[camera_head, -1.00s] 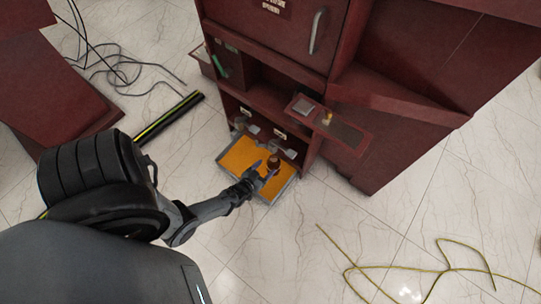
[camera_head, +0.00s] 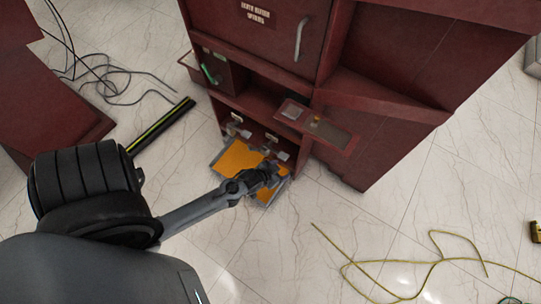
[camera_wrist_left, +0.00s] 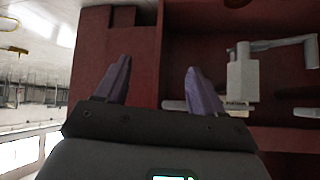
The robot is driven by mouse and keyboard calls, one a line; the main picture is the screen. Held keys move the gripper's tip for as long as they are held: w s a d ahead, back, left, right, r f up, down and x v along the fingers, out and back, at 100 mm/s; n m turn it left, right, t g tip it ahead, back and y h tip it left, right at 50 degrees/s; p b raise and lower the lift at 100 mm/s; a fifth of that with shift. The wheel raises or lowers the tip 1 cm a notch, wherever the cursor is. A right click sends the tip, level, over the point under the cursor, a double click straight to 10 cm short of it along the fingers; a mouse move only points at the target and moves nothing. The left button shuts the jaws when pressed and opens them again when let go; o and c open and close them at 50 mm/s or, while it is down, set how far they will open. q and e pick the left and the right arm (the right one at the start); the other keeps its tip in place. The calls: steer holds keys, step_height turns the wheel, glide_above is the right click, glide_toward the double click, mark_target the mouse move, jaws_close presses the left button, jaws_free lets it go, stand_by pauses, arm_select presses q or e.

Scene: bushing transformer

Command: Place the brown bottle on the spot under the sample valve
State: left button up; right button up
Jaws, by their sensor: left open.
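My left gripper (camera_head: 278,173) is at the right side of the orange tray (camera_head: 236,158), near the lower opening of the dark red cabinet. In the left wrist view the two purple fingers (camera_wrist_left: 160,85) stand apart with nothing visible between them. The brown bottle cannot be made out now; the gripper and forearm cover part of the tray. Grey valves (camera_head: 235,119) sit in the cabinet's lower opening above the tray. A pale grey valve with a lever (camera_wrist_left: 242,78) shows right of the fingers in the left wrist view. My right gripper is not in view.
The red cabinet (camera_head: 390,150) rises behind the tray. A small red shelf (camera_head: 335,135) juts out above and right of the gripper. A yellow cable (camera_head: 400,262) lies on the floor at right, with dark cables (camera_head: 110,85) at left. Floor between them is mostly clear.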

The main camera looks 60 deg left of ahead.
arm_select(q)
steer(key=s+d+r+m+g, duration=0.1)
steer(key=s+d+r, duration=0.2)
steer(key=r, duration=0.3)
steer(key=s+d+r+m+g+h, duration=0.1)
steer(key=s+d+r+g, duration=0.1)
steer(key=s+d+r, duration=0.2)
steer(key=s+d+r+m+g+h, duration=0.1)
steer(key=s+d+r, duration=0.3)
steer(key=r, duration=0.6)
steer(key=shift+s+d+g, duration=0.2)
steer(key=shift+d+g, duration=0.5)
steer(key=shift+d, duration=0.35)
steer(key=shift+r, duration=0.1)
step_height(320, 180, up, 68)
steer(key=p, duration=6.8)
step_height(320, 180, down, 75)
steer(key=b, duration=7.5)
